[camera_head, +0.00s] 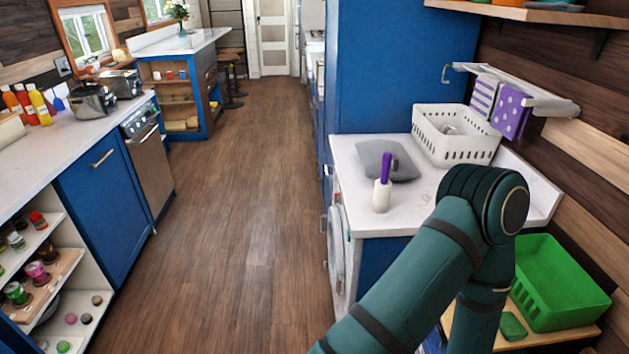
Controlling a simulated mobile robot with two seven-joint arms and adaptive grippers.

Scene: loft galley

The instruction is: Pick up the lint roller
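The lint roller (382,193) stands upright on the white countertop at the right, with a purple handle on top and a white roller below. It is in front of a folded grey cloth or cushion (372,160), partly overlapping it in the view. My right arm, dark green, reaches in from the bottom right and bends just to the right of the roller. Its lower links run down out of the picture, so my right gripper is not seen. My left arm and gripper are not in view.
A white perforated basket (457,151) stands behind the roller on the counter. A towel rack with a purple dotted cloth (510,113) hangs above it. A green crate (560,285) sits low at the right. The wooden floor aisle (230,220) is clear.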

